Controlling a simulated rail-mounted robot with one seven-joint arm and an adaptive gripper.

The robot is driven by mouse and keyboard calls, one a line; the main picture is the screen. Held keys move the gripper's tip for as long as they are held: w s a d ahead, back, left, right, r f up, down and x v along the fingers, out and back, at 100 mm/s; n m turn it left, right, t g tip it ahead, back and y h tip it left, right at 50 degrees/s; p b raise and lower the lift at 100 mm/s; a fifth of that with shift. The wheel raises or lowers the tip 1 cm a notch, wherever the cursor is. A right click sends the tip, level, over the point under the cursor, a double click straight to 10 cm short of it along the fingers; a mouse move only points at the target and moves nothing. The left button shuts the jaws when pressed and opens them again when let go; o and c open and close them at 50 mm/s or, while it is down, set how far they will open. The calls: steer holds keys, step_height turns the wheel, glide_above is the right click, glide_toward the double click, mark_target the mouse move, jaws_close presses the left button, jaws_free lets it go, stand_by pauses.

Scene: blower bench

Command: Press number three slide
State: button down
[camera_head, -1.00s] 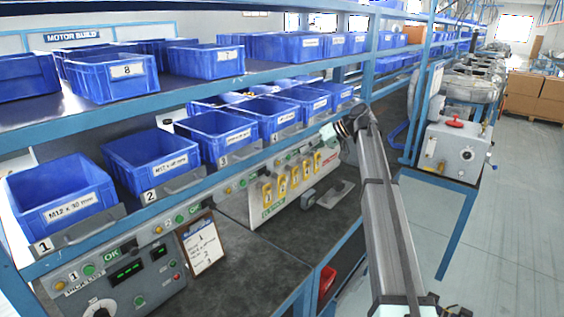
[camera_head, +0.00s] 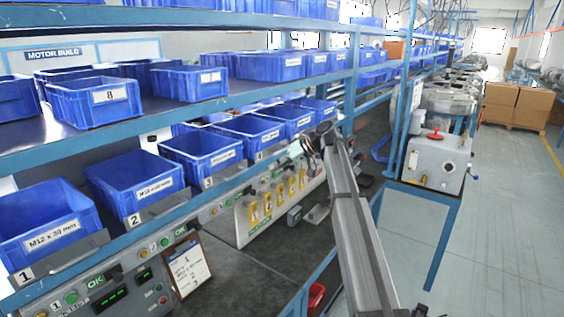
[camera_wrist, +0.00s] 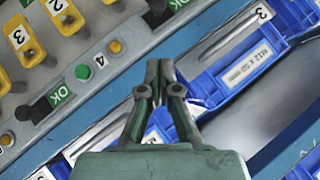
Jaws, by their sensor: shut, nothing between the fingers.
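The number three slide is a grey metal plate (camera_head: 229,174) on the front rail, below a blue bin (camera_head: 202,155), with a white "3" tag at its left end. In the wrist view the slide (camera_wrist: 222,42) lies at upper right, its "3" tag near the top edge, along the blue bin labelled M12 x 50 mm (camera_wrist: 250,72). My gripper (camera_head: 311,146) is out to the right of slide three in the head view, near the rail. In the wrist view my gripper (camera_wrist: 159,68) is shut and empty, its tips over the rail edge, apart from the slide in the picture.
A control panel with a green button (camera_wrist: 83,72) marked 4 and yellow switches (camera_wrist: 64,14) lies left of my fingertips. Slides one (camera_head: 65,262) and two (camera_head: 162,208) sit further left.

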mark_target(251, 189)
steer(key=a+f, duration=0.1)
steer(key=f, duration=0.1)
steer(key=s+a+f+p, duration=0.1)
steer(key=a+f, duration=0.1)
steer(key=a+f+p, duration=0.1)
steer(key=a+f, duration=0.1)
steer(key=shift+s+a, duration=0.2)
steer(key=shift+s, duration=0.1)
steer(key=s+a, duration=0.1)
steer(key=s, duration=0.1)
steer(key=s+a, duration=0.1)
steer(key=s, duration=0.1)
steer(key=shift+a, duration=0.4)
